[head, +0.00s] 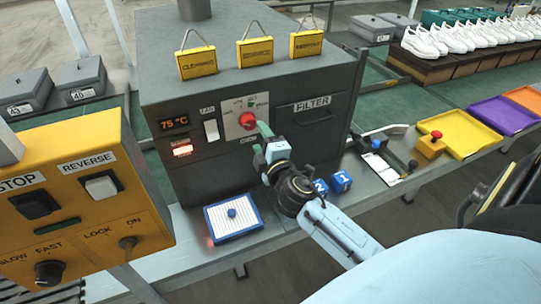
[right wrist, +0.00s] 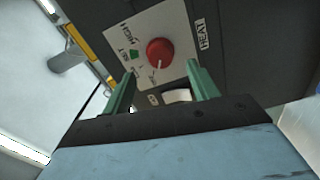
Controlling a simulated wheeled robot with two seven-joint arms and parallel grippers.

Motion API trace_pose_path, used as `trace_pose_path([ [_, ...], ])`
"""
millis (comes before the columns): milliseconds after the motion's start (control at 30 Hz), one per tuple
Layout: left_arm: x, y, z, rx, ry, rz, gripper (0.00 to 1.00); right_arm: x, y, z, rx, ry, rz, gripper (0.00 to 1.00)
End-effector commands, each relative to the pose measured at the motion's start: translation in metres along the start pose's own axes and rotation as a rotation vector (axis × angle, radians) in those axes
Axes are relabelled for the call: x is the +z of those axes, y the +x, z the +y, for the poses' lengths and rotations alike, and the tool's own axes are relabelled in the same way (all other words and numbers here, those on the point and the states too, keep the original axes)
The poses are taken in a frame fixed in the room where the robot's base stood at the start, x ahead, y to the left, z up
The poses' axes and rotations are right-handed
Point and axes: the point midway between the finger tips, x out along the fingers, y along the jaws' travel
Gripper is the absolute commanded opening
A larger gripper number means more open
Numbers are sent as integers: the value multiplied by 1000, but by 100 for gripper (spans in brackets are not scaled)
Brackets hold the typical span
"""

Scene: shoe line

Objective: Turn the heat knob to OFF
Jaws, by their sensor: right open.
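The red heat knob (head: 246,120) sits on a pale plate on the front of the dark grey heater box (head: 160,85). In the right wrist view the round knob (right wrist: 160,51) shows a short white mark pointing down the picture; the plate has HIGH and SET lettering and a green patch at its left, and the small print below is hard to read. My right gripper (head: 264,134) is in front of the knob, with green fingers. In the right wrist view its fingers (right wrist: 162,82) are spread apart with the knob beyond them, nothing gripped. My left gripper is not in view.
A lit 75 °C display (head: 174,124) and white fan switch (head: 211,130) are left of the knob. A FILTER drawer (head: 312,108) is right. A yellow control box (head: 85,200) stands at left.

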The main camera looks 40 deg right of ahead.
Motion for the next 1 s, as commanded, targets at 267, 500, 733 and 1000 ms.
trace_pose_path([
  [267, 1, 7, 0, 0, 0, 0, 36, 0, -52, -2, -2, 0, -1, 59],
  [500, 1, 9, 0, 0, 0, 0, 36, 0, -69, 0, 0, 0, -1, 59],
  [733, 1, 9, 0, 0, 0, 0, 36, 0, -70, 0, 0, 0, 0, 59],
  [1000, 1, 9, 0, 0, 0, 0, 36, 0, -69, 0, 0, 0, 0, 59],
])
